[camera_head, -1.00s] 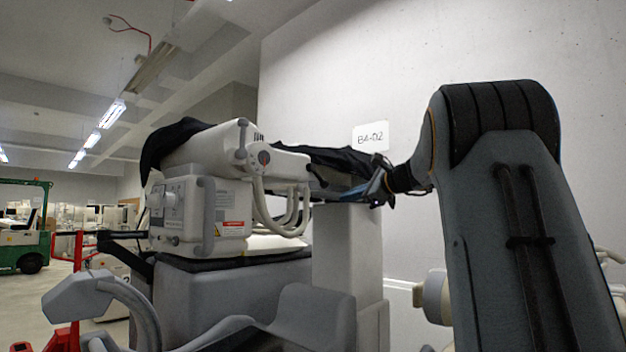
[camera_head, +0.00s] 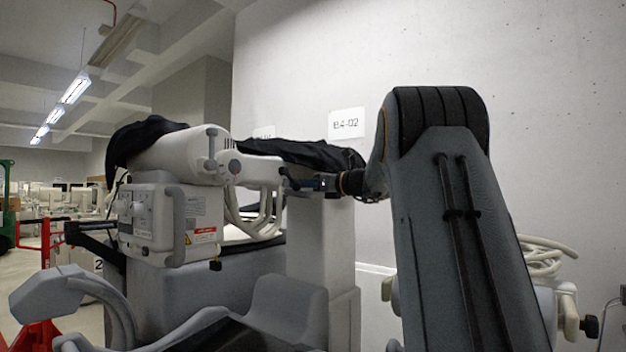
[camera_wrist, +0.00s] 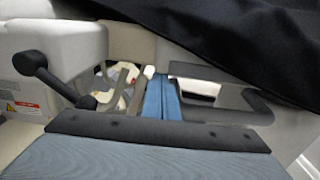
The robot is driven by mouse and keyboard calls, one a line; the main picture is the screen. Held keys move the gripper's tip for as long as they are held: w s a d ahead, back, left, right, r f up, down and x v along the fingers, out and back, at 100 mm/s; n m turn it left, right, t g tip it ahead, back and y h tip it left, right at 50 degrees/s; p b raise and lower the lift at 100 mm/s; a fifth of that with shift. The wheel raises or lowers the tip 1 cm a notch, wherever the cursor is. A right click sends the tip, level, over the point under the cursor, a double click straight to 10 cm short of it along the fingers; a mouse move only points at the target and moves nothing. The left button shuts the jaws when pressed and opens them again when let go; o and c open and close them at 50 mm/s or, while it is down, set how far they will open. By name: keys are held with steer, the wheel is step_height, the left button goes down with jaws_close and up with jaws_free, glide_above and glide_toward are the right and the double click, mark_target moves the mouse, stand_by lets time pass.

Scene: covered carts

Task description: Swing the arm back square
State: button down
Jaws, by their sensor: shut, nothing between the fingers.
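A white covered cart machine (camera_head: 172,222) stands left of centre in the head view. My gripper (camera_head: 292,184) reaches in from the right, close to the arm's end beneath the cover; contact cannot be told. In the wrist view its blue fingers (camera_wrist: 162,97) lie together with nothing between them. A dark lever with a round knob (camera_wrist: 30,62) is to their left and a grey handle (camera_wrist: 235,108) to their right.
A pale wall with a sign (camera_head: 346,122) stands behind the machine. A grey curved part (camera_head: 45,292) is at the lower left, near a red frame (camera_head: 45,243). White coiled hoses (camera_head: 545,255) hang at the right. Floor shows open at the far left.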

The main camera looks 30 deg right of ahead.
steer(key=shift+p+x, duration=1)
steer(key=shift+x, duration=1.75)
